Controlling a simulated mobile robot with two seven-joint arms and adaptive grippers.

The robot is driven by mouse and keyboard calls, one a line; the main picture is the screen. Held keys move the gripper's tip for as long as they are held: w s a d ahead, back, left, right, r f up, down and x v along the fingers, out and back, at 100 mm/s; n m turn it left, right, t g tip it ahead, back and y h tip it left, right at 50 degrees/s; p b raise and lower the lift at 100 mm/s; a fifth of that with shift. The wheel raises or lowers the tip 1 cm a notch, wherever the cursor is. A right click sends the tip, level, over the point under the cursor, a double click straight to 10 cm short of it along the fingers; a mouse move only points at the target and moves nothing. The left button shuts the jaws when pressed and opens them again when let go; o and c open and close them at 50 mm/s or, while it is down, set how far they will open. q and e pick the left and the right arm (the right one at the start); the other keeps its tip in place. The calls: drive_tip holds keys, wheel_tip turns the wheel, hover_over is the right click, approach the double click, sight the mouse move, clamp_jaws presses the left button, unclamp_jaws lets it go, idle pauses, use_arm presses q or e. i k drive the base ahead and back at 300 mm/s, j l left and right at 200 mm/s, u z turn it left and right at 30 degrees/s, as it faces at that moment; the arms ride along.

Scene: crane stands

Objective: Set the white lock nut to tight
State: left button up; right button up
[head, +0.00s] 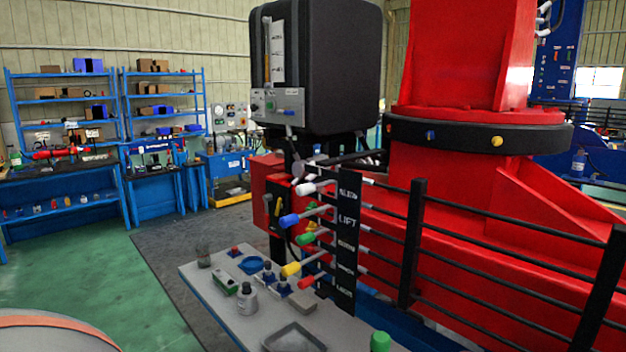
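A bank of levers with coloured knobs stands in the middle of the head view, beside a black label plate (346,245). The top lever has a white knob (306,189). Below it are a blue knob (289,221), a green knob (304,239), a yellow knob (291,269) and a red knob (305,283). A small pale fitting (367,181) sits right of the plate at the top row. I cannot tell which white part is the lock nut, or whether it is tight. Neither of my grippers is in view.
A black railing (415,240) and red crane base (440,190) stand right. Green floor (90,275) is open at left, before blue shelves (120,95).

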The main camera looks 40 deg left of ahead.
sight(301, 190)
drive_tip(key=i+j+z, duration=0.15)
drive_tip(key=j, duration=1.4)
drive_tip(key=j+z, duration=0.1)
drive_tip(key=j, duration=1.4)
drive_tip(key=k+z, duration=0.2)
